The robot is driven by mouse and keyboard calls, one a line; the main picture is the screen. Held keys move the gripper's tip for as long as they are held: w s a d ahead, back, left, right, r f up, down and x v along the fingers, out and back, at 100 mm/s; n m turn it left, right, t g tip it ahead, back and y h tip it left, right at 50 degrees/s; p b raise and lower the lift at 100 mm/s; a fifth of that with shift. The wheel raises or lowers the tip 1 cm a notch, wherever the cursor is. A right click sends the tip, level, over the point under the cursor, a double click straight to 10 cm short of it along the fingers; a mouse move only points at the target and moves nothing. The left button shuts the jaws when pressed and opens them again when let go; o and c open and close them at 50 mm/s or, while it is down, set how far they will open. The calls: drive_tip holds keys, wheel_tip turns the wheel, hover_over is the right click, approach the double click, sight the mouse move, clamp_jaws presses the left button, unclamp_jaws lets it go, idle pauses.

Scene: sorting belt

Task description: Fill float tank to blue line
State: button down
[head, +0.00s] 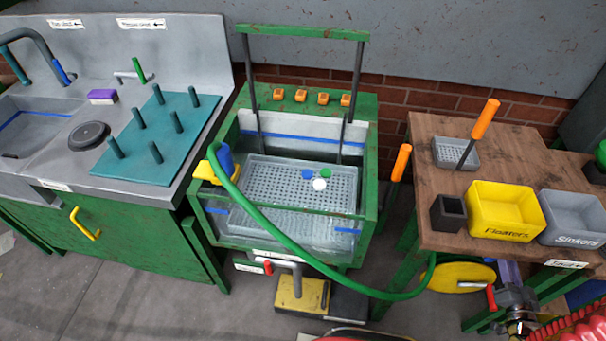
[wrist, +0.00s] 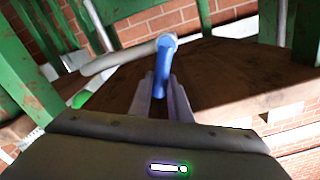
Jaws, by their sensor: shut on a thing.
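The float tank (head: 368,170) is a green frame with clear front glass. Blue line marks (head: 290,137) show on its back wall and front glass. A grey perforated tray (head: 260,180) sits inside with a blue, a green and a white ball on it. I cannot tell the water level. A green hose (head: 262,225) runs from a blue nozzle (head: 226,160) in a yellow clip at the tank's left edge to below the right table. My gripper (head: 508,270) is low under that table. In the wrist view it is shut on a blue lever (wrist: 162,70) on a grey pipe (wrist: 120,57).
A drain pipe with a red handle (head: 267,267) is below the tank. The wooden table (head: 435,210) holds a yellow Floaters bin (head: 505,228) and a grey Sinkers bin (head: 575,238). A yellow wheel (head: 458,277) is beneath it. A peg board (head: 150,130) and sink are left.

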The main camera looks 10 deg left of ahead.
drive_tip(key=shift+a+r+n, duration=0.1)
drive_tip(key=shift+a+n, duration=0.25)
drive_tip(key=shift+n, duration=0.4)
drive_tip(key=shift+a+r+n, duration=0.1)
drive_tip(key=shift+a+n, duration=0.2)
drive_tip(key=shift+n, duration=0.45)
drive_tip(key=shift+a+r+n, duration=0.1)
drive_tip(key=shift+a+n, duration=0.2)
drive_tip(key=shift+n, duration=0.4)
drive_tip(key=shift+a+n, duration=0.3)
drive_tip(key=shift+n, duration=0.4)
drive_tip(key=c, duration=1.4)
unclamp_jaws()
drive_tip(key=shift+o, duration=0.2)
drive_tip(key=shift+s, duration=0.15)
